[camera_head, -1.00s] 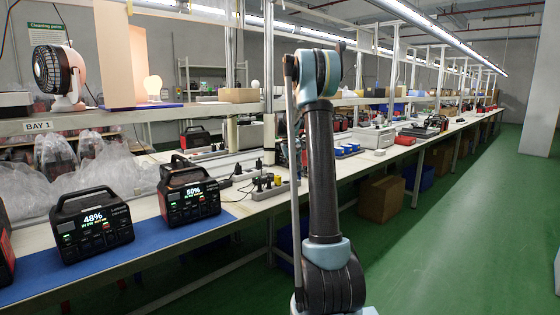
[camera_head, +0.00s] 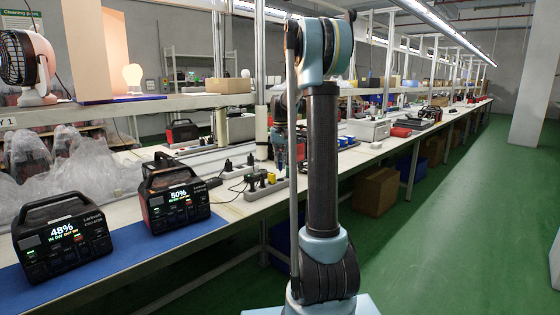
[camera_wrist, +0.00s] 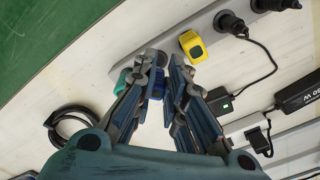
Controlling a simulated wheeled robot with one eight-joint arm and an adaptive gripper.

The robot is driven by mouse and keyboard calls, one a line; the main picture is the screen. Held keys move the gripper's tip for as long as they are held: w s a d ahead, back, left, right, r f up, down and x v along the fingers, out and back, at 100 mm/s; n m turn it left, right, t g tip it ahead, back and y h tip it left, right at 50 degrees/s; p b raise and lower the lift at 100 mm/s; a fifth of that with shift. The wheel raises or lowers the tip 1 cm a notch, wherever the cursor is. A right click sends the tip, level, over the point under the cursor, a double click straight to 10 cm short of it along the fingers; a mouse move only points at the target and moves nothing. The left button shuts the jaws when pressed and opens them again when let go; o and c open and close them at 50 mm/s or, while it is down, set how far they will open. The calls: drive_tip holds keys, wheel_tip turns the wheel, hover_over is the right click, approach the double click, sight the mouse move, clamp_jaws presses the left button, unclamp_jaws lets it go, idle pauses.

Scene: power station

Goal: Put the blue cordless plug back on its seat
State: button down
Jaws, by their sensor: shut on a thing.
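My gripper (camera_wrist: 164,62) is shut on the blue cordless plug (camera_wrist: 157,86), which shows as a small blue patch between the fingers in the wrist view. Most of the plug is hidden by the fingers. The fingers are over the end of a grey power strip (camera_wrist: 206,28), close to a yellow plug (camera_wrist: 193,46) on it. I cannot tell whether the blue plug touches the strip. A teal-green object (camera_wrist: 122,82) is partly hidden behind the left finger. In the head view, the gripper (camera_head: 281,160) points down at the bench beside the strip (camera_head: 262,191).
Black plugs (camera_wrist: 230,22) with cables sit farther along the strip. Two power stations (camera_head: 178,200) stand on a blue mat (camera_head: 120,262) at the left. The green aisle floor (camera_head: 460,230) at right is clear.

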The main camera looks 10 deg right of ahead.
drive_tip(key=shift+f, duration=2.05)
drive_tip(key=shift+s+f, duration=0.1)
drive_tip(key=c, duration=1.6)
unclamp_jaws()
drive_tip(key=shift+o, duration=0.2)
